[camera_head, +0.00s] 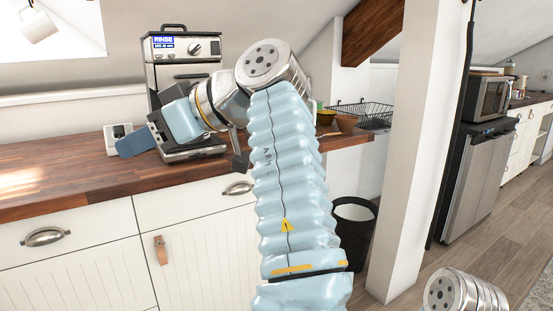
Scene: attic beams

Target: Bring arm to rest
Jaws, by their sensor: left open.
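My left arm (290,180), in a ribbed light-blue sleeve, rises from the bottom middle of the head view and bends at a silver joint over the counter. Its wrist turns left and down in front of the coffee machine. My left gripper (188,151) is open there, low over the countertop, and partly hidden against the dark machine. I see nothing held, and I cannot tell whether it touches the machine. Of my right arm only a silver joint (465,292) shows at the bottom right. My right gripper is outside the view.
The coffee machine (182,46), its display reading RINSE, stands on the wooden counter (60,180). A small white device (118,132) is to its left. A wire rack (365,113) is at the counter's right end. A white post (410,150) and a bin (356,235) stand right of my arm.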

